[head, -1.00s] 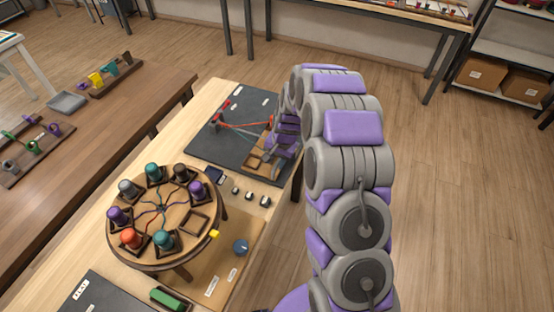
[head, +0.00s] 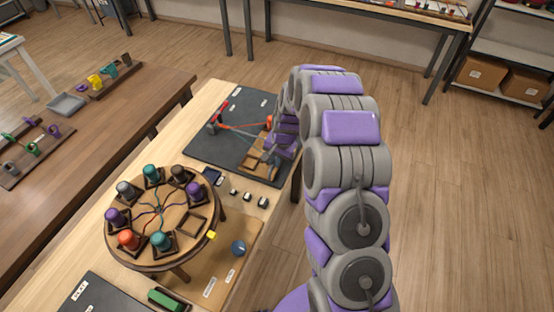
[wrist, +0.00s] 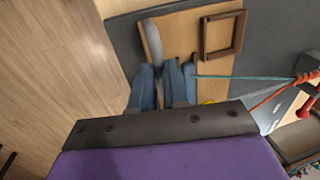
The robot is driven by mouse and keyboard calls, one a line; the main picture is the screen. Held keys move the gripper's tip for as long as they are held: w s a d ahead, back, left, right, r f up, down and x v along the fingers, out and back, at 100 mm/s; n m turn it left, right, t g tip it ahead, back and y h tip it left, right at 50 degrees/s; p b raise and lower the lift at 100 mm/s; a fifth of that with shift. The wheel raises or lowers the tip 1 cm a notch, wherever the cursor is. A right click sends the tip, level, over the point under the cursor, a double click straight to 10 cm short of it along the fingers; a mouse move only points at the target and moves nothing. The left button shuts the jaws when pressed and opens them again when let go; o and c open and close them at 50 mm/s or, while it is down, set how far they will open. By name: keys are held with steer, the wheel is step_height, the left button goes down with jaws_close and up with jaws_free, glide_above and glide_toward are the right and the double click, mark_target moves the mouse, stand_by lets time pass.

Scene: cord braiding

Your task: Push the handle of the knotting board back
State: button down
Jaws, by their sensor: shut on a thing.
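The knotting board (head: 228,150) is a dark slab at the back of the wooden bench, with a wooden plate (wrist: 188,28) and a square wooden frame (wrist: 222,35) on it. A rounded grey handle (wrist: 152,42) stands by the plate's left edge in the wrist view. My gripper (wrist: 163,75) has blue fingers and is shut around the handle's near part, which the fingers hide. In the head view the arm covers most of this end.
A round braiding stand (head: 130,255) with several coloured bobbins stands nearer on the bench. A brown table (head: 110,120) is at left. Floor is open at right.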

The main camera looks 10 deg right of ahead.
steer(key=w+a, duration=0.1)
steer(key=a, duration=0.1)
steer(key=w+a+p, duration=0.1)
steer(key=shift+w+a, duration=0.15)
steer(key=shift+a, duration=0.2)
steer(key=shift+d, duration=0.1)
steer(key=c, duration=1.6)
jaws_free()
steer(key=o, duration=0.5)
steer(key=shift+w+a, duration=0.1)
steer(key=shift+a, duration=0.3)
steer(key=shift+d, duration=0.15)
